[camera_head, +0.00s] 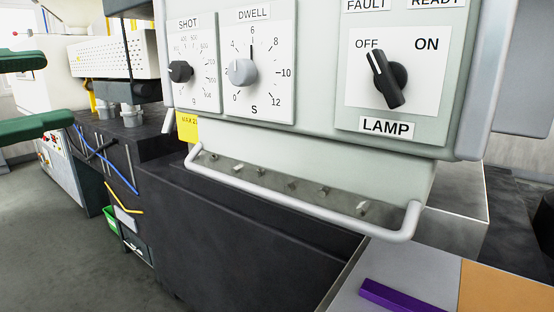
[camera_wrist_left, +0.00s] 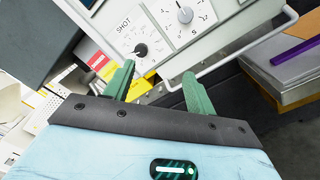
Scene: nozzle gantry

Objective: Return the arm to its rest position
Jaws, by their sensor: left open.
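My left gripper (camera_head: 55,91) shows at the left edge of the head view as two green fingers held well apart. It is open, with nothing between the fingers. In the left wrist view its fingers (camera_wrist_left: 159,72) point toward the control panel and are also apart and empty. The grey-green control panel (camera_head: 318,95) carries a SHOT dial (camera_head: 180,72), a DWELL dial (camera_head: 242,72) and a black LAMP switch (camera_head: 387,80). The switch handle is tilted toward OFF. In the head view the gripper is left of the panel. My right gripper is not recognisable in either view.
A light handle bar (camera_head: 300,204) sticks out below the panel. A purple bar (camera_head: 400,296) lies on a grey surface at the lower right. A white perforated housing (camera_head: 112,54) stands behind, left of the panel. Open grey floor (camera_head: 50,240) shows at lower left.

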